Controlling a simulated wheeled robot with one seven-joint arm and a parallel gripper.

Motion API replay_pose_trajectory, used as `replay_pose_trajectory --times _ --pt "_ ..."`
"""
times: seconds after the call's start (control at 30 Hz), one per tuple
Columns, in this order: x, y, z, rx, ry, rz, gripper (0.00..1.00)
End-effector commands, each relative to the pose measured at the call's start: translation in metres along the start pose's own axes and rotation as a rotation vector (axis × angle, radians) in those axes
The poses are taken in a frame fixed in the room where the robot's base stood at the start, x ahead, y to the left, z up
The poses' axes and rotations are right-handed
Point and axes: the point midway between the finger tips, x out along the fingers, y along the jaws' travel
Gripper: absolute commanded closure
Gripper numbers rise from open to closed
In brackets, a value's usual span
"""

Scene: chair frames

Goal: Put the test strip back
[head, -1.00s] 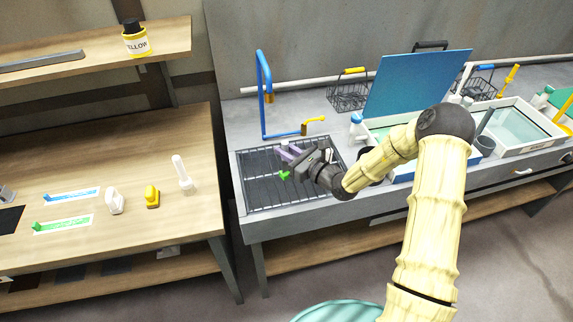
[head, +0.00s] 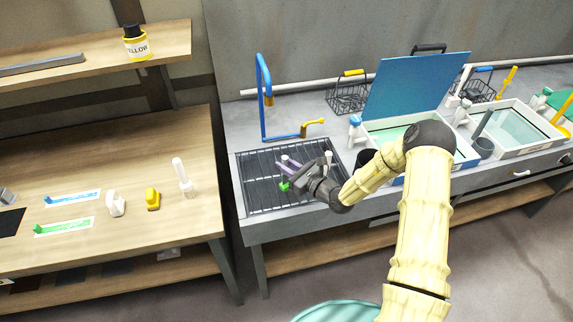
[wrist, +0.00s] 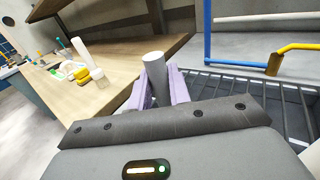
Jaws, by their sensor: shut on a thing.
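My gripper (head: 288,164), with purple fingers, is over the dark ribbed rack in the sink. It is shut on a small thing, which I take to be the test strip. A green part (head: 284,187) of it shows below the fingers in the head view.
The ribbed rack (head: 262,203) fills the sink, with a blue pipe (head: 262,98) and yellow tap behind. Liquid trays (head: 515,128) are at right.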

Motion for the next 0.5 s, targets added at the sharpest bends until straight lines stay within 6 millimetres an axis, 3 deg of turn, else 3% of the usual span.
replay_pose_trajectory --times 0.13,0.17,0.27,0.5 --pt "0.0010 0.0015 -0.0030 0.000 0.000 0.003 1.00" --pt "0.0010 0.0015 -0.0023 0.000 0.000 0.003 0.77" --pt "0.0001 0.0001 -0.0019 0.000 0.000 0.000 0.59" --pt "-0.0017 -0.0025 -0.0018 0.001 0.000 -0.005 0.59"
